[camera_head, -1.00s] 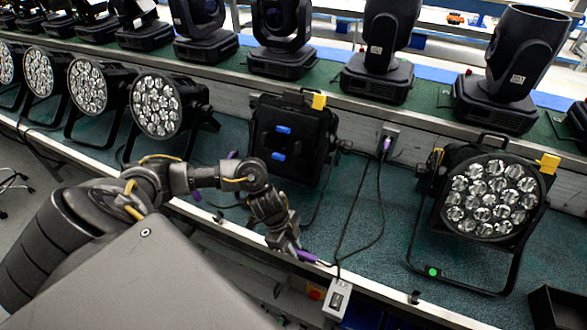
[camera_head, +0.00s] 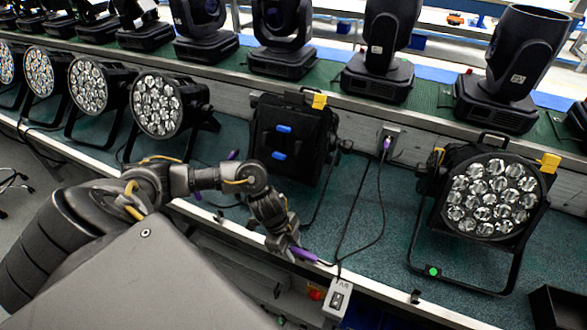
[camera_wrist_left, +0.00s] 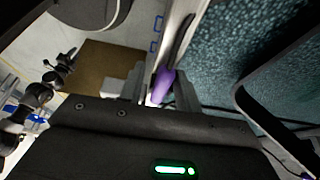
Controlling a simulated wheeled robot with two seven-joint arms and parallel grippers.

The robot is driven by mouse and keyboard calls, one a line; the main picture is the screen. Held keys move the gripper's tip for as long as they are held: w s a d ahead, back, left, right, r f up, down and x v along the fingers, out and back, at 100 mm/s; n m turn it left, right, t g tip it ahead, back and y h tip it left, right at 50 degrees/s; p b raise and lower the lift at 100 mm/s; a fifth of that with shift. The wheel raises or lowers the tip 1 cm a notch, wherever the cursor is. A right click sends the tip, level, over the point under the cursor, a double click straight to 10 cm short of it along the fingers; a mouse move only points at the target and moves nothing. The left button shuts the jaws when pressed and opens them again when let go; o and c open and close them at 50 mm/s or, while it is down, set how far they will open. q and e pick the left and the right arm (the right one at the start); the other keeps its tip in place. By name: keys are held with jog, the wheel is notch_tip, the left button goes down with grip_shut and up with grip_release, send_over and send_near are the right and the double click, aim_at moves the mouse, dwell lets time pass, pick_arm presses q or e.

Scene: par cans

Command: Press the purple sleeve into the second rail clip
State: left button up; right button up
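My left gripper (camera_head: 291,246) is at the front rail (camera_head: 372,285) of the bench, shut on the purple sleeve (camera_head: 304,254). The sleeve sticks out to the right of the fingers, with a black cable running from its end. In the left wrist view the sleeve (camera_wrist_left: 163,85) shows between the fingers, beside the rail. One dark rail clip (camera_head: 415,297) shows further right on the rail, and another small clip (camera_head: 219,216) further left. Any clip under the gripper is hidden, so I cannot tell whether the sleeve sits in one. My right gripper is not in view.
A grey switch box (camera_head: 338,298) hangs below the rail near the sleeve. A par can (camera_head: 292,138) with its dark back showing stands behind my gripper; a lit-faced one (camera_head: 492,200) stands to the right. Green bench top (camera_head: 350,220) between them is clear except for cables.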

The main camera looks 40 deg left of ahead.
pick_arm(q)
jog(key=shift+w+a, duration=0.1)
jog(key=shift+w, duration=0.3)
jog(key=v, duration=1)
jog(key=shift+a+r, duration=0.2)
jog(key=shift+r, duration=0.1)
jog(key=shift+s, duration=0.1)
